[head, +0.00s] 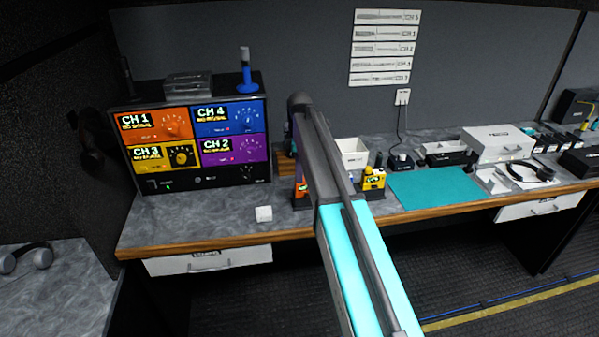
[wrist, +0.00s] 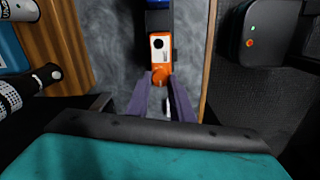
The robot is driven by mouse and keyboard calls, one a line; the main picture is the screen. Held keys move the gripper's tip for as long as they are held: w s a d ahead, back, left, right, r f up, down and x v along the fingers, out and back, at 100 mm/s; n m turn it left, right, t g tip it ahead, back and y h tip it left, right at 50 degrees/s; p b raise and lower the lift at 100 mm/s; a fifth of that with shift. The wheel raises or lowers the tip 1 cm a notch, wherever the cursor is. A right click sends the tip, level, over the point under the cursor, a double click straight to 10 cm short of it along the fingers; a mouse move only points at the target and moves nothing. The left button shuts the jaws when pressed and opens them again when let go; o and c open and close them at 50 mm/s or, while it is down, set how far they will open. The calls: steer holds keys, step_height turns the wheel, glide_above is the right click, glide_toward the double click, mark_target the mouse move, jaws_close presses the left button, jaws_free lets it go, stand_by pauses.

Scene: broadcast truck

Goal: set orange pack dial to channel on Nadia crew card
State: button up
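The orange pack (wrist: 160,47) is below my gripper in the wrist view, with a white face and a dark round spot. Its orange dial (wrist: 160,76) has a small pale mark. My gripper (wrist: 160,84) has one purple finger on each side of the dial, tips close to it; whether they touch it is unclear. In the head view my arm hides most of the orange pack (head: 301,188), standing near the desk's front edge. Several white strips (head: 384,48) with CH labels hang on the wall; their names are too small to read.
A rack panel (head: 190,150) with CH 1, CH 4, CH 3 and CH 2 sections stands left. A yellow pack (head: 373,181) is just right of my arm. A white cube (head: 264,213) lies near the front edge. A blue pack (wrist: 159,20) adjoins the orange one.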

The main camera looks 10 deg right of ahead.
steer(key=shift+m, duration=0.5)
jaws_close()
steer(key=shift+w+m, duration=0.1)
steer(key=shift+m, duration=2.3)
steer(key=o, duration=1)
jaws_free()
steer(key=shift+r+b, duration=1.9)
steer(key=shift+r, duration=5.05)
